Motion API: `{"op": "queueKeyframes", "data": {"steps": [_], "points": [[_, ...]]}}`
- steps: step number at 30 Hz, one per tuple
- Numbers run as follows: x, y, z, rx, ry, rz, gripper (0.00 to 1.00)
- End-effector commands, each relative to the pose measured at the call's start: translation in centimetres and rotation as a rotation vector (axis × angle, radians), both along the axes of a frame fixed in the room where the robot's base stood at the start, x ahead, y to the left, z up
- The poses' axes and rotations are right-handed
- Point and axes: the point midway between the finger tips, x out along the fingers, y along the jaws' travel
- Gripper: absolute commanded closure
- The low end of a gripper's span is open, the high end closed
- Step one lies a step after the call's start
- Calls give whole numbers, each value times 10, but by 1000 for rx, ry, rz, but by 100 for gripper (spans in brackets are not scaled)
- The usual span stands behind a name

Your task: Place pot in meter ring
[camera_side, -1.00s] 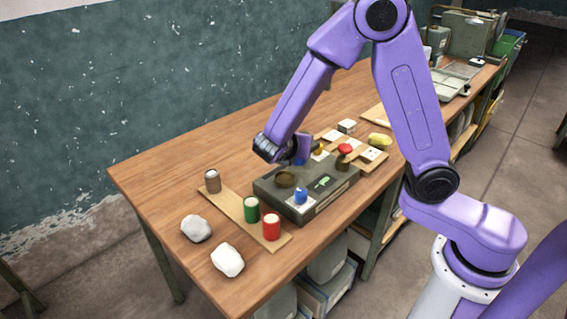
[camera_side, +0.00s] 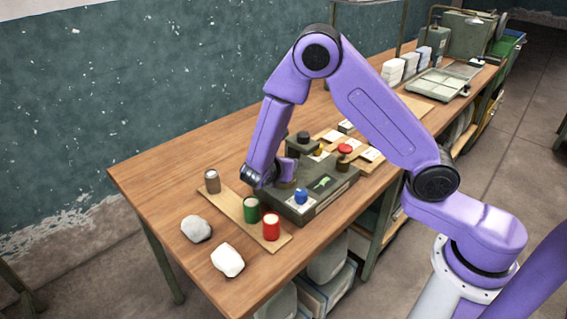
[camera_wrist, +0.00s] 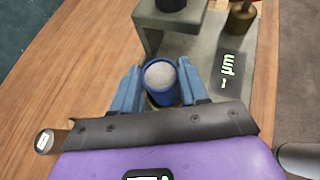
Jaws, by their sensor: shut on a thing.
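A blue pot (camera_wrist: 160,82) with a pale grey top is between the two blue fingers of my gripper (camera_wrist: 160,90) in the wrist view. The fingers are shut on it. The brownish meter ring (camera_wrist: 150,102) shows just under and around the pot's lower edge. I cannot tell whether the pot's base is inside the ring or just above it. The ring is on the dark grey meter block (camera_side: 330,190).
A dark knob (camera_side: 303,137) tops the block's raised part, with a brass piece (camera_side: 343,161) to the right. Brown (camera_side: 212,181), green (camera_side: 251,210) and red (camera_side: 271,227) pots stand left. Two white stones (camera_side: 228,260) lie nearby.

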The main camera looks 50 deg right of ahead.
Motion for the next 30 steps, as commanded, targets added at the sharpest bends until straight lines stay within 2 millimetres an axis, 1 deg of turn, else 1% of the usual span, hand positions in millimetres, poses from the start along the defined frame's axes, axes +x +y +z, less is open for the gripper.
{"op": "queueKeyframes", "data": {"steps": [9, 10, 12, 23, 26, 30], "points": [[0, 0, -3, 0, 0, 1, 87], [0, 0, -3, 0, 0, 1, 50], [0, 0, -3, 0, 0, 1, 31], [0, 0, 0, 0, 0, 1, 31], [-3, 8, 5, 1, -1, 5, 31], [-12, 28, 17, 2, -3, 6, 31]]}}
